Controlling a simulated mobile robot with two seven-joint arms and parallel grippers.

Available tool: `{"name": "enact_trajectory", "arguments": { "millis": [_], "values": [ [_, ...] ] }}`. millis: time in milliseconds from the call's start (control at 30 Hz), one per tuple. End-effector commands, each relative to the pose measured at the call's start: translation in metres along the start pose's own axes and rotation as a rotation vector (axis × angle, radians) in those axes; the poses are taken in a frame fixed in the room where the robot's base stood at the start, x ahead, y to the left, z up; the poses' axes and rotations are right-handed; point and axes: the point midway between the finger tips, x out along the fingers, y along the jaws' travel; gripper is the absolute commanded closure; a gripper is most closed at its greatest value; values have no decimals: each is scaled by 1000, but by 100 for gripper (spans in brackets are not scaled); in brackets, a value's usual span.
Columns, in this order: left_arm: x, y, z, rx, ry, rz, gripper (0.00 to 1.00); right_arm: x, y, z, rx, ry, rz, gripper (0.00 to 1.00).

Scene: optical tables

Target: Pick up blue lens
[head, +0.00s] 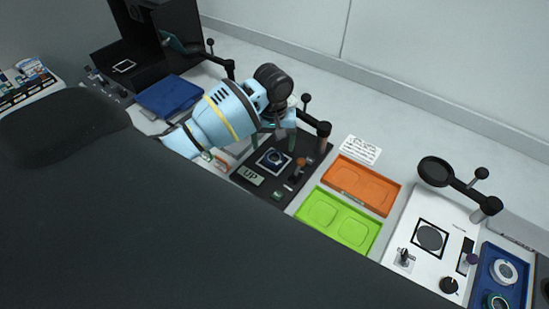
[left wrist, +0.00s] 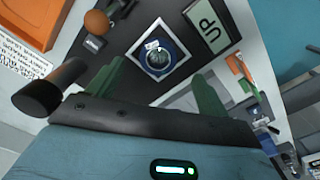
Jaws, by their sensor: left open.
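The blue lens (head: 274,157) is a round piece with a blue ring, lying in a white-edged square on a black station panel (head: 240,175). It also shows in the left wrist view (left wrist: 160,54), ahead of the fingers. My left gripper (head: 274,140) is open, with its green fingers above the panel close to the lens. In the left wrist view the two fingers (left wrist: 161,75) are spread apart, with nothing between them. My right gripper is not in view.
An "UP" label (head: 250,177), an orange knob (head: 300,163) and a black post (head: 323,135) stand around the lens. Orange (head: 392,190) and green (head: 340,246) trays lie to the right, before a white station (head: 410,225). A blue tray (head: 170,95) lies left.

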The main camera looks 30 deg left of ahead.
Motion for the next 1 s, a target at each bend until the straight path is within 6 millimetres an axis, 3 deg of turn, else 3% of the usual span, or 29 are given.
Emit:
{"name": "enact_trajectory", "arguments": {
  "millis": [233, 533, 867, 1000],
  "values": [
    [10, 0, 0, 0, 0, 0, 21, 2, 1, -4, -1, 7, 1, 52],
    [51, 1, -1, 1, -2, -1, 21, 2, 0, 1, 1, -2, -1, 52],
    [55, 1, -2, 2, 4, 2, 21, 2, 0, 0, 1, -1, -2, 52],
    [55, 1, -2, 2, 3, 2, 38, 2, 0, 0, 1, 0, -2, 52]
  ]
}}
